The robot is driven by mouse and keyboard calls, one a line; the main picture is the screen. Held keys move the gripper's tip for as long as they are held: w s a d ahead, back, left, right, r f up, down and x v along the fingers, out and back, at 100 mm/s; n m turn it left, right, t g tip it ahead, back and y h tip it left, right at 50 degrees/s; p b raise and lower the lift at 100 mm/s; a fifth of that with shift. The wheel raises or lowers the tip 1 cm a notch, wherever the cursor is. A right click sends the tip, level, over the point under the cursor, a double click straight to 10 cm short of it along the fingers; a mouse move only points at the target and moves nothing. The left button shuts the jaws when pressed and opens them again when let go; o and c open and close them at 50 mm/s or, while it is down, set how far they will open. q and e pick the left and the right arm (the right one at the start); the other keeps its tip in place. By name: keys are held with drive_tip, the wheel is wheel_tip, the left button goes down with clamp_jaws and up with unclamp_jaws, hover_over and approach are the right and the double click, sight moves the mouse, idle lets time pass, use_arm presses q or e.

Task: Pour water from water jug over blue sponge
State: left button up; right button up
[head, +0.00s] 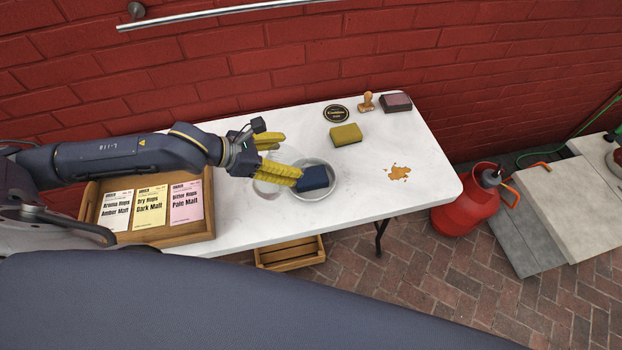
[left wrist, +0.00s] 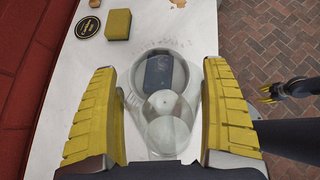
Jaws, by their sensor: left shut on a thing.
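The blue sponge (head: 313,178) lies in a round, shallow bowl (head: 328,193) on the white table. The sponge also shows in the left wrist view (left wrist: 159,72), beyond the jug. My left gripper (head: 281,158) has yellow fingers and is shut on the clear water jug (head: 265,187), just left of the bowl. In the left wrist view the see-through jug (left wrist: 167,123) sits between the fingers, its far end overlapping the near part of the bowl. I cannot make out water in it or flowing from it. My right gripper (left wrist: 271,92) shows small at the right of the left wrist view.
A yellow sponge (head: 346,134), a round black sign (head: 336,113), a wooden stamp (head: 367,102) and a dark block (head: 396,102) are at the back. An orange-brown spill (head: 398,172) marks clear table at right. A wooden tray (head: 190,233) with several packets stands left.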

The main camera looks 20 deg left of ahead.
use_arm(q)
drive_tip(key=shift+s+a, duration=0.1)
drive_tip(key=shift+a, duration=0.05)
drive_tip(key=a+t+h, duration=0.1)
drive_tip(key=s+t+h+b, duration=0.1)
drive_tip(key=shift+s+a+r+h, duration=0.1)
drive_tip(key=shift+a+r+h, duration=0.05)
drive_tip(key=shift+a+h, duration=0.25)
idle(0.7)
drive_tip(key=shift+s+a+t+h+b, duration=0.15)
drive_tip(key=shift+a+t+h+b, duration=0.15)
drive_tip(key=shift+t, duration=0.3)
drive_tip(key=shift+s+a+f+t+h, duration=0.3)
drive_tip(key=shift+a+f+t+h, duration=0.35)
drive_tip(key=shift+a+h, duration=0.2)
drive_tip(key=shift+s+r, duration=0.1)
